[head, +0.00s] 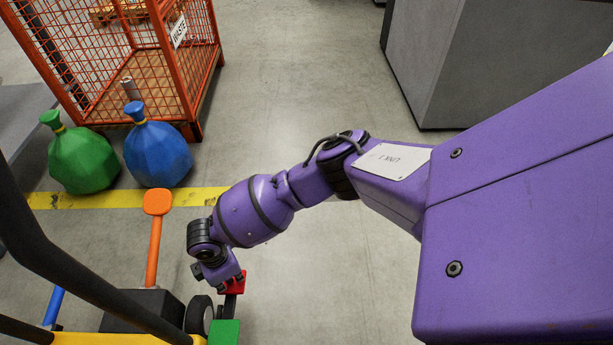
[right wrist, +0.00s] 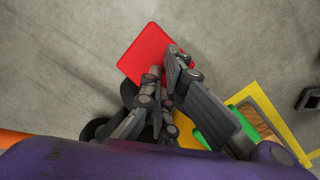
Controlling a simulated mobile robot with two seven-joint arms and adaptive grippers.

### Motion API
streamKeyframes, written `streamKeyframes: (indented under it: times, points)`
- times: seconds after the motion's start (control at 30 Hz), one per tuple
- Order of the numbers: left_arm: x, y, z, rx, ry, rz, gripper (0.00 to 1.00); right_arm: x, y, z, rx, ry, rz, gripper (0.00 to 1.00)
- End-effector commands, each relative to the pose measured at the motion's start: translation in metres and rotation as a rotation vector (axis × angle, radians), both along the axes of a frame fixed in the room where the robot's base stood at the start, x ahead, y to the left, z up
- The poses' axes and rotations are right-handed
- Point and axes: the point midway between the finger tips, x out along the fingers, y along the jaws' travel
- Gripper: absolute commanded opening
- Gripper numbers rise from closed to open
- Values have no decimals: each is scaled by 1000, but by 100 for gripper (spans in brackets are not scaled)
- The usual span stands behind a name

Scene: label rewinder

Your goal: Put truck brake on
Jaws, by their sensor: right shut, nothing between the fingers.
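The truck's yellow body (head: 100,340) is partly in view at the bottom left of the head view. A red pedal (head: 232,290) sticks out beside its black wheel (head: 198,316), with a green pedal (head: 226,333) nearer me. My right gripper (head: 238,281) points down at the red pedal, shut and empty. In the right wrist view the red pedal (right wrist: 145,52) lies just beyond the fingers (right wrist: 162,82), which overlap its near edge; I cannot tell if they touch. My left gripper is not in view.
An orange paddle-topped lever (head: 155,235) rises left of my right gripper. Black handle bars (head: 70,270) cross the lower left. Green (head: 82,160) and blue (head: 158,155) bags stand by an orange mesh cage (head: 172,85). A grey cabinet (head: 455,65) is at the back right. The middle floor is clear.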

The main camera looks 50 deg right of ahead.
Motion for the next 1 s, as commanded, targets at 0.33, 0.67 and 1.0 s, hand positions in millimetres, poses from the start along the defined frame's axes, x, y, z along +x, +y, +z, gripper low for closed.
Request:
streamKeyframes:
  times: [0.33,0.67,1.0]
  points:
    - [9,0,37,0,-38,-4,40,3,0,46,0,-6,0,0]
    - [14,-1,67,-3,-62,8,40,2,0,85,1,-5,0,0]
    - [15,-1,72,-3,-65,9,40,1,0,91,-1,-2,1,0]
